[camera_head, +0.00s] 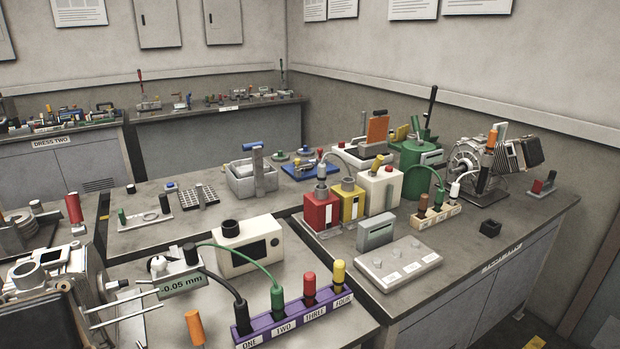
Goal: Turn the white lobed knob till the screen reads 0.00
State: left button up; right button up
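The white lobed knob (158,266) is at the lower left in the head view, on a small light-coloured device beside the rods of a grey metal fixture. Just below and right of it, a grey-green screen (182,286) reads -0.05 mm. The knob is small in the picture, and its exact turn angle cannot be made out. Nothing is touching the knob that I can see.
A purple block (295,318) with coloured plugs and green and black cables is to the right. A cream box (250,245) stands behind. An orange peg (195,327) stands in front.

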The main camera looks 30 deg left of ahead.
aim_at(159, 264)
jog(key=u, duration=1.75)
